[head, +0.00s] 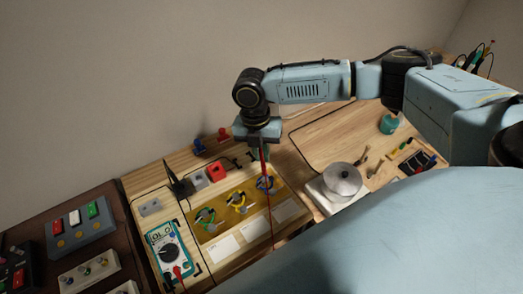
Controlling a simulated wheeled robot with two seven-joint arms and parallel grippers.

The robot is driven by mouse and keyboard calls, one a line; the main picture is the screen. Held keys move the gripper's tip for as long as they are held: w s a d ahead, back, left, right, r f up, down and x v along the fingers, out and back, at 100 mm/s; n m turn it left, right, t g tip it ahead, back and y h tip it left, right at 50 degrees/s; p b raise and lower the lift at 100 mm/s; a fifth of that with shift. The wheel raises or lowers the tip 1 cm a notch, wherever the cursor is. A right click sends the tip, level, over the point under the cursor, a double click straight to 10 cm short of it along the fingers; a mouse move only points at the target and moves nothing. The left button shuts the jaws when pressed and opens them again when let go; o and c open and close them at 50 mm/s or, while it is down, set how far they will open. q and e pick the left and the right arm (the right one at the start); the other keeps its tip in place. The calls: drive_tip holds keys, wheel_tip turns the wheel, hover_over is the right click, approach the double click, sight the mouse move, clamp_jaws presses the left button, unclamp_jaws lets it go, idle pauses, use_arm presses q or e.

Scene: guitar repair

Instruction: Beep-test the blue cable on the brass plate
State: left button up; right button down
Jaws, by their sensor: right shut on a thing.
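The brass plate (205,229) lies on the wooden bench and carries coiled cables. The blue cable (268,187) is at its right end, with a yellow cable (238,202) and a green cable (205,218) to its left. My right gripper (261,153) points down above the blue cable, shut on a red probe (263,168). The probe's tip is at or just over the blue cable; I cannot tell whether it touches. A thin red lead hangs from there across the plate. The teal multimeter (167,252) is left of the plate. My left gripper is not in view.
A black item (181,188) with a dark lead stands behind the plate, beside a red block (216,171). A white base with a round metal dish (342,180) is to the right. Button boxes (78,227) fill the left.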

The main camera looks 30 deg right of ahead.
drive_tip(key=shift+f, duration=0.6)
idle(0.8)
drive_tip(key=shift+f, duration=0.1)
idle(3.4)
wheel_tip(320, 180, up, 6)
drive_tip(key=p, duration=0.7)
idle(0.4)
